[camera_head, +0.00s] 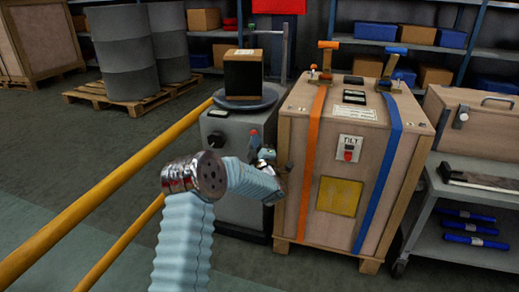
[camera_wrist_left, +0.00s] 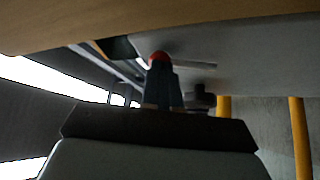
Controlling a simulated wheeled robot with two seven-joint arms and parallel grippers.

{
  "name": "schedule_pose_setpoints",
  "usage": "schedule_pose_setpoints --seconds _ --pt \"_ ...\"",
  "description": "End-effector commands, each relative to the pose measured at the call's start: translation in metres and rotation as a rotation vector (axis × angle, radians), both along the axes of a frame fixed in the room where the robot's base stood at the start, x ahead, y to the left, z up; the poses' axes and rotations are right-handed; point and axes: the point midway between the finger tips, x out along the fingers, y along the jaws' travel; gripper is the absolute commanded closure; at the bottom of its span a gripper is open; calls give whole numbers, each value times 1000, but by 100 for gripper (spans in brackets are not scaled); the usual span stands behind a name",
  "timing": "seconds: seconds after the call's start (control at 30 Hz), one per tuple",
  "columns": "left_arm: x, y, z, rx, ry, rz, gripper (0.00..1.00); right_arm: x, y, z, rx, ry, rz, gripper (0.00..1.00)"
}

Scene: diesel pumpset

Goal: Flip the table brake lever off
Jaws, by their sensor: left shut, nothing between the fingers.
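The table is a grey cabinet (camera_head: 228,127) with a round turntable top (camera_head: 246,97) carrying a dark box. A small red tip (camera_head: 253,132), apparently the brake lever's end, shows at the cabinet's front right edge. In the left wrist view a red end (camera_wrist_left: 158,57) shows at the fingertips, by a thin grey strip on the cabinet face. My left gripper (camera_head: 262,155) is at this edge, beside the wooden crate. Its fingers (camera_wrist_left: 162,82) are shut and empty. Whether they touch the lever I cannot tell; they partly hide it. My right gripper is out of view.
A strapped wooden crate (camera_head: 339,165) stands close on the right of the cabinet. A black knob (camera_head: 215,140) sits on the cabinet front. Yellow rails (camera_head: 110,195) run along the left. A grey cart (camera_head: 470,195) stands at far right. Drums and shelves are behind.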

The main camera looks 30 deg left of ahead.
Motion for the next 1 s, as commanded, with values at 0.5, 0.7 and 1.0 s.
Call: schedule_pose_setpoints --seconds 0.5,0.7,1.0 --pt "-7 30 15 -464 -115 0 100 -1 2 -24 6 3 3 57" --pt "-8 35 15 -548 -131 -1 100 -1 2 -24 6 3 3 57" --pt "-8 37 17 -545 -131 -2 100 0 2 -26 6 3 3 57"
